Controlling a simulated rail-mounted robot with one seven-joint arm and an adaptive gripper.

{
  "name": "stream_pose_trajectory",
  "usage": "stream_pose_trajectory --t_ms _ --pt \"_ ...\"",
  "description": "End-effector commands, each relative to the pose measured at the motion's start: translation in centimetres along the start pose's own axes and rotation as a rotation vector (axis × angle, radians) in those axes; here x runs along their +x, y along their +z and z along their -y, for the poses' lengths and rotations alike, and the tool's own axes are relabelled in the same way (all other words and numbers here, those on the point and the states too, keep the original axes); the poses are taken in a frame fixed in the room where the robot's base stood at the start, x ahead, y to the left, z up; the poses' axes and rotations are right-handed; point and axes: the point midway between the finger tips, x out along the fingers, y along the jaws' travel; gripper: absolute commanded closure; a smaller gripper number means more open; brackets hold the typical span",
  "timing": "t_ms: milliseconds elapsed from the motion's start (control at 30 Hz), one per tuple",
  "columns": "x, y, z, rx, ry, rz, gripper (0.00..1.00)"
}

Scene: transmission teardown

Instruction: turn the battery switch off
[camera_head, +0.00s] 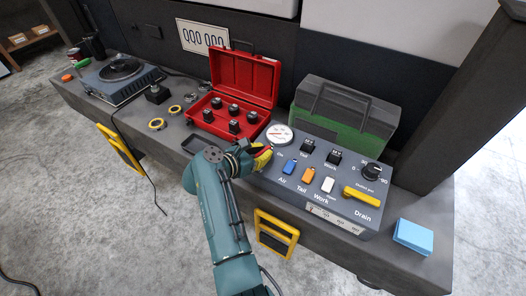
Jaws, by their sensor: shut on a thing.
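The dark grey control panel (330,205) stands on the bench at right of centre. My gripper (264,157) is at the panel's upper left corner, below the round white gauge. It is shut on a small red part, which I take to be the battery switch (269,149). A small white label that seems to read "On" sits just right of it. The gripper's yellow-tipped fingers and body hide most of the switch, so its exact angle cannot be told.
Blue (290,167), orange (308,174) and white (328,185) rockers, a yellow Drain handle (361,196) and a black dial (372,171) crowd the panel. An open red case (245,77) stands behind left, a green-and-grey box (345,110) behind. A blue block (413,236) lies right.

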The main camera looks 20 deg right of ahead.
Motion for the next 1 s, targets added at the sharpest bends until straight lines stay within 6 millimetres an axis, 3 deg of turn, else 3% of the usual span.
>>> stream_pose_trajectory --t_ms 467,1000 --pt "-0.2 0.4 0.2 -0.032 0.063 -0.003 1.0" --pt "-0.2 0.7 0.5 -0.201 0.47 -0.009 1.0"
